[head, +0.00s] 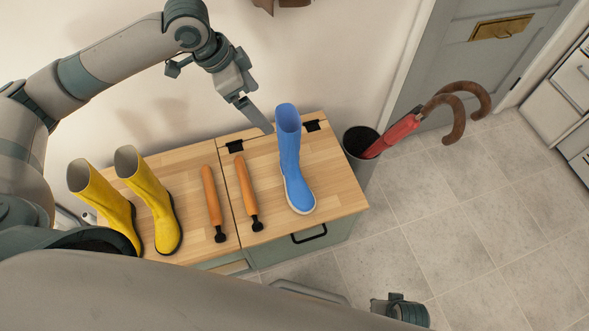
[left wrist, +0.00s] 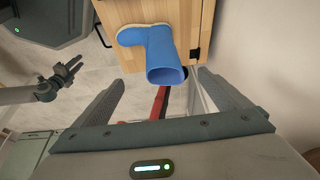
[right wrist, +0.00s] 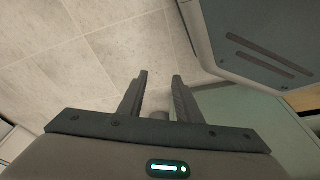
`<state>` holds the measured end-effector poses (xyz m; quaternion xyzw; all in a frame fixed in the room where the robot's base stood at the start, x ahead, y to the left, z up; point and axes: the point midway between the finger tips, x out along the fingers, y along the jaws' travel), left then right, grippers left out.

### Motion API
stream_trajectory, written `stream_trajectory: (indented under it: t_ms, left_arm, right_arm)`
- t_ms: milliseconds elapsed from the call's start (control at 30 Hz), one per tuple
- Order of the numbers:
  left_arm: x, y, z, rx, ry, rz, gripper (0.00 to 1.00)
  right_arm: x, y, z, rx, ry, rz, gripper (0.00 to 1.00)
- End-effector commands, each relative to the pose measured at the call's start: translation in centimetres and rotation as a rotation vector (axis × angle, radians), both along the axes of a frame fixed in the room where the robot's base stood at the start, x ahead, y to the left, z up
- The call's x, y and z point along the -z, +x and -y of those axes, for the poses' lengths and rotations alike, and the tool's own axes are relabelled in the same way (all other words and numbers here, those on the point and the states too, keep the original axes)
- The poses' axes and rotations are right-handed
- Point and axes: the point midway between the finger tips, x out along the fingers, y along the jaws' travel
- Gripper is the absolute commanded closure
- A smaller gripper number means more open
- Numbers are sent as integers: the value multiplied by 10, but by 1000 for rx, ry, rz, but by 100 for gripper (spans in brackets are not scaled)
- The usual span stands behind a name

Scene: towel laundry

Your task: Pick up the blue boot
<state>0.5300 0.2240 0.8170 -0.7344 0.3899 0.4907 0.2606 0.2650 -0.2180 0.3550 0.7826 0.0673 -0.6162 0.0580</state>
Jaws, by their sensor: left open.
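The blue boot (head: 291,160) stands upright on the right part of the wooden bench top, its toe toward the front edge. My left gripper (head: 268,129) is open and empty, up behind and left of the boot's top opening. In the left wrist view the boot (left wrist: 160,50) shows its open top between and beyond the spread fingers (left wrist: 160,77), with no clear contact. My right gripper (right wrist: 160,77) is open and empty, with floor and cabinet beyond it.
Yellow boots (head: 150,200) and two orange-handled items (head: 212,203) (head: 248,194) stand or lie left of the boot. A dark bin (head: 360,145) with a red umbrella (head: 392,133) and brown curved handles stands right of the bench. The wall is close behind. Tiled floor is free at right.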

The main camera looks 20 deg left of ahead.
Motion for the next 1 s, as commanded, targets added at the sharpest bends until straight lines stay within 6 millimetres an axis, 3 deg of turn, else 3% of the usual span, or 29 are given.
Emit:
stream_trajectory:
  t_ms: [167,700,1000]
  left_arm:
    - [15,3,5,1,0,-3,4]
    - [98,23,34,0,-1,-3,4]
    - [111,26,39,0,1,-1,4]
  right_arm:
    - [-2,1,0,0,0,1,69]
    - [-14,6,-2,-1,1,6,69]
    - [-15,-3,-2,0,0,-4,69]
